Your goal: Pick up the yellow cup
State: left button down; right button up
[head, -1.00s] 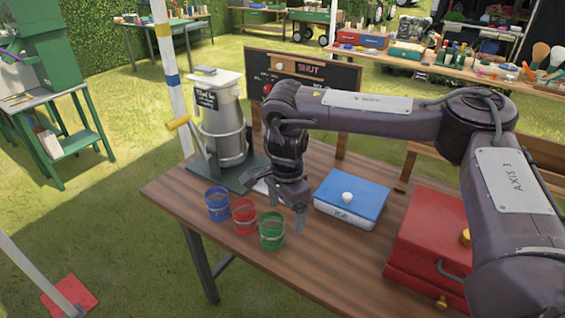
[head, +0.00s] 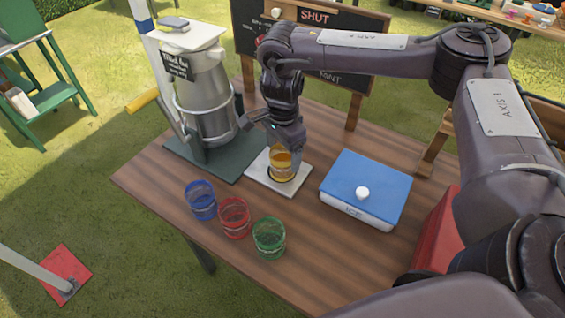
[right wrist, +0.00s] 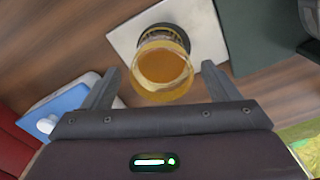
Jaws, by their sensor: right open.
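The yellow cup (head: 285,166) stands upright on a pale square plate (head: 262,180) near the grey urn. It looks like clear yellow glass, and its upper part is partly hidden by my right gripper in the head view. My right gripper (head: 280,138) points down at the cup from above and behind. In the right wrist view the gripper (right wrist: 161,72) is open, with one finger to each side of the yellow cup's rim (right wrist: 163,93). I cannot tell whether the fingers touch it. My left gripper is out of view.
Blue (head: 201,201), red (head: 235,218) and green (head: 269,239) cups stand in a row along the near left table edge. The urn (head: 205,105) on its dark green base is behind left. A blue-lidded ice box (head: 367,185) and a red box (head: 437,235) are to the right.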

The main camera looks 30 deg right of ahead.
aim_at(282, 158)
jog(key=shift+w+f, duration=0.1)
jog(key=shift+f, duration=1.6)
jog(key=c, duration=0.8)
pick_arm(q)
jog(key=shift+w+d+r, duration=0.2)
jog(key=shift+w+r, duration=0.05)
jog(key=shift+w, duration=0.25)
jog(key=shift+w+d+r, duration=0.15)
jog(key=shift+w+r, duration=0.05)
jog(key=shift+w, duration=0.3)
pick_arm(e)
jog(key=c, duration=0.4)
jog(key=shift+r, duration=0.15)
jog(key=shift+c, duration=0.2)
